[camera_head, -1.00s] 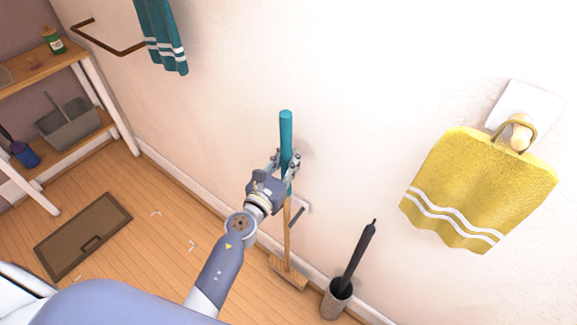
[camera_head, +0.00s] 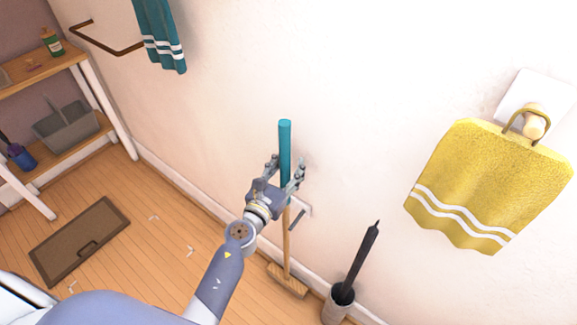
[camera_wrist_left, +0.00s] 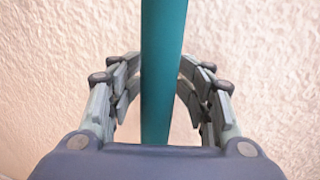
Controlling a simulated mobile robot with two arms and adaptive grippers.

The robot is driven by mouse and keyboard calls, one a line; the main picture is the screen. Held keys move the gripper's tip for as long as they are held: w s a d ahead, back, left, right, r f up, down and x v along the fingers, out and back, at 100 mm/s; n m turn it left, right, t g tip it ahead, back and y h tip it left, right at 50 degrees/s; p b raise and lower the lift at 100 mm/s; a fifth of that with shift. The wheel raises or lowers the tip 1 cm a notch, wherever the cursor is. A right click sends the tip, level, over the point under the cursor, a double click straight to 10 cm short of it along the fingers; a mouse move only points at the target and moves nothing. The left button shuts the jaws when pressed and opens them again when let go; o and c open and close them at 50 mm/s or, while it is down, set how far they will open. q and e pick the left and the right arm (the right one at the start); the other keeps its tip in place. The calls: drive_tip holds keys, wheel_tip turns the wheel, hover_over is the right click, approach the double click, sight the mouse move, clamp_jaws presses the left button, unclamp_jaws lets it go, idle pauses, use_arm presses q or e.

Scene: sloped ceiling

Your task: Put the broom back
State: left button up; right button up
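The broom (camera_head: 287,245) stands upright close to the wall, with a teal upper handle, a wooden lower shaft and a wooden head (camera_head: 288,281) down at the floor. My left gripper (camera_head: 285,162) is open, with its fingers on both sides of the teal handle. In the left wrist view the teal handle (camera_wrist_left: 163,75) runs between the spread fingers (camera_wrist_left: 162,65), with gaps beside it lower down. A small wall holder (camera_head: 298,216) with a grey bar is just right of the shaft. Whether the shaft touches it is unclear. My right gripper is out of view.
A grey holder (camera_head: 336,308) with a dark-handled brush (camera_head: 362,258) stands right of the broom. A yellow towel (camera_head: 487,185) hangs on a wall hook, and a teal towel (camera_head: 161,38) hangs from a rail. A shelf (camera_head: 65,155) and brown mat (camera_head: 78,240) are left.

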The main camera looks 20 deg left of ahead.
use_arm(q)
drive_tip(key=shift+r, duration=0.1)
drive_tip(key=shift+s, duration=0.15)
drive_tip(key=s+a+b, duration=0.2)
drive_tip(key=s, duration=0.9)
drive_tip(key=shift+s, duration=0.3)
drive_tip(key=shift+r, duration=0.1)
